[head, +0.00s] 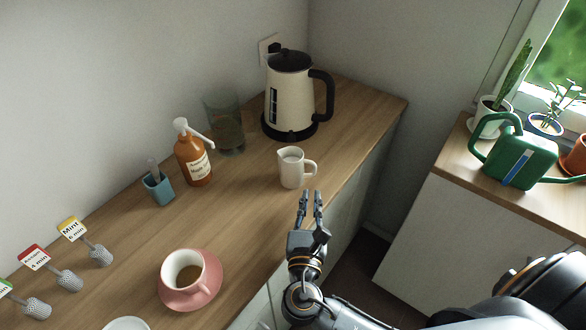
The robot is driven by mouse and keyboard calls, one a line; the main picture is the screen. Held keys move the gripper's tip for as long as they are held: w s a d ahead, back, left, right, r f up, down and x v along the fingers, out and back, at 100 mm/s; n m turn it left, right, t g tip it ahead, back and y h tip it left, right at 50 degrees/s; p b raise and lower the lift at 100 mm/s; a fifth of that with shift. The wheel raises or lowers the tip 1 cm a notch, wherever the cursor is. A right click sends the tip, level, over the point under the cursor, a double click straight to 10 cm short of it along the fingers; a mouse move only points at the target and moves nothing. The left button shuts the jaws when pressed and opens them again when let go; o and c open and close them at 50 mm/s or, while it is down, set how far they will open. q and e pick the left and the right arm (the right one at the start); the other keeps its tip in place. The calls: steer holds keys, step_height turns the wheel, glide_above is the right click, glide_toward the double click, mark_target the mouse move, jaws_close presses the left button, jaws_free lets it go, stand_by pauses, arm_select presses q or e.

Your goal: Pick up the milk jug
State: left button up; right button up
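The milk jug (290,168) is a small white jug with a handle on its right side. It stands upright on the wooden counter, in front of the kettle, with pale liquid visible at its top. My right gripper (310,197) comes in from the lower right, at the counter's front edge. Its two fingers point towards the jug and are a little apart with nothing between them. The fingertips are just below the jug in the picture; I see no contact. My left gripper is not in view.
A cream kettle (289,95) stands behind the jug. A brown pump bottle (194,165), a glass container (224,125) and a blue pot (159,188) are to the left. A pink saucer (206,300) with a cup is nearer. A green watering can (522,158) stands right.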

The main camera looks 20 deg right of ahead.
mark_target(315, 172)
steer(key=x, duration=0.4)
steer(key=shift+w+d+r+p, duration=0.15)
steer(key=shift+w+d+p, duration=0.2)
steer(key=shift+w+p, duration=0.05)
steer(key=p+x, duration=0.1)
steer(key=x, duration=0.2)
steer(key=shift+w+d, duration=0.2)
steer(key=shift+w, duration=0.1)
steer(key=shift+w+d, duration=0.2)
steer(key=shift+w, duration=0.15)
steer(key=shift+c, duration=0.2)
jaws_close()
